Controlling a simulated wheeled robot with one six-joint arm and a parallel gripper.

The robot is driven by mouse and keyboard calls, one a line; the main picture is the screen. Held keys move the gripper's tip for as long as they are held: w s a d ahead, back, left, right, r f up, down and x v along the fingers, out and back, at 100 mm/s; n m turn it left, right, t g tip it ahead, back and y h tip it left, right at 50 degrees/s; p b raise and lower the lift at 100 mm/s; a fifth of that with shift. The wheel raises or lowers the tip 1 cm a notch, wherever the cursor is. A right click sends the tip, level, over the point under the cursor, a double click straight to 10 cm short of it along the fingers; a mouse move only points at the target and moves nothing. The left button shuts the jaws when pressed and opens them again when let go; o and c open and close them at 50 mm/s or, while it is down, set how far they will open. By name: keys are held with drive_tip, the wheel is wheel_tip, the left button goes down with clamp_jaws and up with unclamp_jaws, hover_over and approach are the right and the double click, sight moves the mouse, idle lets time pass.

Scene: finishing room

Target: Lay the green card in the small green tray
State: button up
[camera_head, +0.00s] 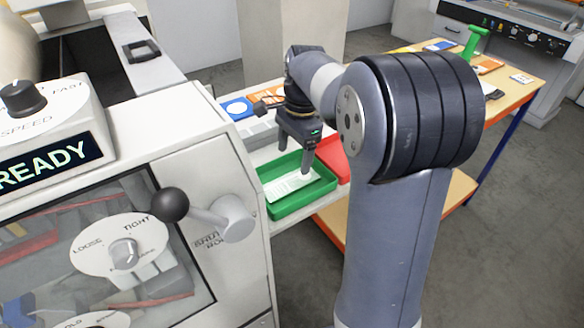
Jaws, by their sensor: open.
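The small green tray (272,211) sits on a pale bench, just right of the white machine. A pale, whitish-green card (288,187) with printed lines lies inside the tray, looking roughly flat on its floor. I cannot tell for sure whether it is the green card, as its colour looks washed out. My gripper (295,161) points down over the back of the tray, with its fingers apart. One fingertip is close to the card's upper right end; I cannot tell whether it touches.
Blue (237,107) and orange (268,97) cards lie farther back. The white machine (150,120) with a ball-ended lever (171,205) is close on the left. An orange-edged table (519,92) holds a green tool (474,42).

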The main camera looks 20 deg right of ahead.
wheel_tip(320, 180, up, 5)
hover_over(290, 183)
drive_tip(key=d, duration=0.2)
drive_tip(key=shift+w+a, duration=0.1)
drive_tip(key=shift+w, duration=0.25)
drive_tip(key=f, duration=0.4)
drive_tip(key=a+f, duration=0.1)
drive_tip(key=f, duration=0.7)
drive_tip(key=shift+s+a+f, duration=0.25)
drive_tip(key=shift+f, duration=0.15)
wheel_tip(290, 183, up, 3)
drive_tip(key=shift+r, duration=0.65)
drive_tip(key=shift+f, duration=0.1)
